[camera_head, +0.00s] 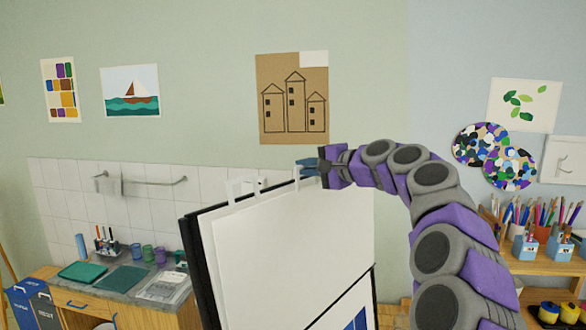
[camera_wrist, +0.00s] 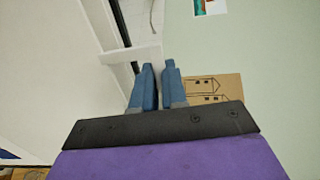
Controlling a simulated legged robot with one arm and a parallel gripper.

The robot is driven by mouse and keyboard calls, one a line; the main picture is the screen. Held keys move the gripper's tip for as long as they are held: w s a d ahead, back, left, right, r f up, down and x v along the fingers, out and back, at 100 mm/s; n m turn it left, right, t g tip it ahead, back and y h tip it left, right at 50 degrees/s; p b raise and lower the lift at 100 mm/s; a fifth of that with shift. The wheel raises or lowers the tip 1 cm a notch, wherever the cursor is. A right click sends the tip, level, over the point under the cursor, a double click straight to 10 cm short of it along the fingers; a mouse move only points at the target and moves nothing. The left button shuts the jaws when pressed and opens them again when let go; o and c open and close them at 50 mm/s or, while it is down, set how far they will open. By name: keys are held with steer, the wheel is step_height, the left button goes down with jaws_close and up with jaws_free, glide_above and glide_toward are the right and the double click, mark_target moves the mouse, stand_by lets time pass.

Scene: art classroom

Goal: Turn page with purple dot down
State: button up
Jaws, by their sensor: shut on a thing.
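A flip chart with a large white page (camera_head: 290,250) stands at the middle of the head view, its upper edge carried by white rings (camera_head: 243,187). No purple dot shows in either view. My gripper (camera_head: 305,168) is at the page's upper right corner, beside the right-hand ring. In the wrist view its blue fingers (camera_wrist: 158,82) are nearly together, and a white ring (camera_wrist: 130,56) lies just left of their tips. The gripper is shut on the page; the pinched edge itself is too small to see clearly.
A black backing board (camera_head: 196,262) shows along the chart's left edge. A lower sheet with a blue picture (camera_head: 357,319) shows at the bottom right. A counter with trays (camera_head: 120,278) stands left, and shelves with pencil cups (camera_head: 540,245) stand right.

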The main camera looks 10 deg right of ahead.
steer(key=shift+o, duration=0.4)
steer(key=shift+s+d+f, duration=0.2)
steer(key=shift+s+d, duration=0.5)
steer(key=shift+s, duration=0.05)
steer(key=shift+v, duration=1.4)
jaws_close()
steer(key=shift+f, duration=0.1)
steer(key=shift+b, duration=0.3)
steer(key=d+f+b+v, duration=0.1)
steer(key=v, duration=0.8)
steer(key=shift+f, duration=0.8)
steer(key=shift+w, duration=0.2)
steer(key=shift+d, duration=0.1)
steer(key=s+d+f+b, duration=0.2)
steer(key=s+d+f, duration=0.1)
steer(key=s+d, duration=0.2)
steer(key=shift+s+d+b, duration=0.3)
steer(key=shift+s+d, duration=0.1)
steer(key=shift+s, duration=0.5)
